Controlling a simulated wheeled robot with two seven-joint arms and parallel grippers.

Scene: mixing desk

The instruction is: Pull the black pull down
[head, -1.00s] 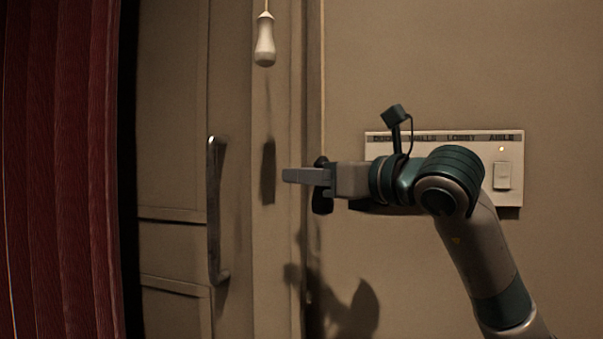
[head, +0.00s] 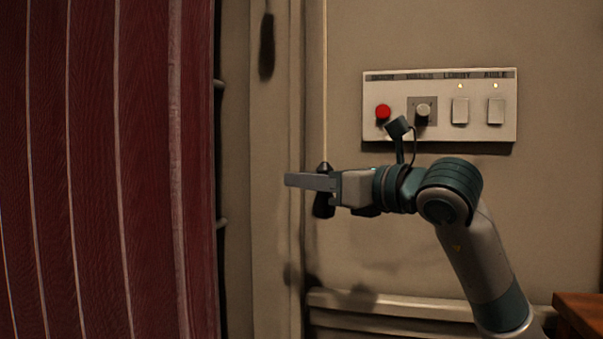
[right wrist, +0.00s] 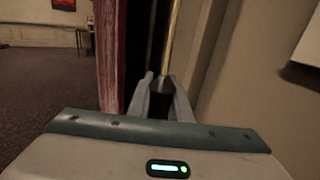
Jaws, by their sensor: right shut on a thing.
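The black pull (head: 323,206) hangs upright at the end of a thin pale cord (head: 324,90) in the head view. My right gripper (head: 308,182) comes in from the right and is shut on the black pull. The pull's top and lower end show above and below the finger, and its middle is hidden behind it. In the right wrist view, the cord (right wrist: 172,40) runs up from the dark pull (right wrist: 161,86) between the two fingertips. My left gripper is not in view.
A dark red curtain (head: 110,170) fills the left side. A wall panel (head: 440,128) with a red button, a knob and two switches is above my right arm. A wall ledge (head: 390,302) runs below, and a brown wooden surface (head: 580,312) is at bottom right.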

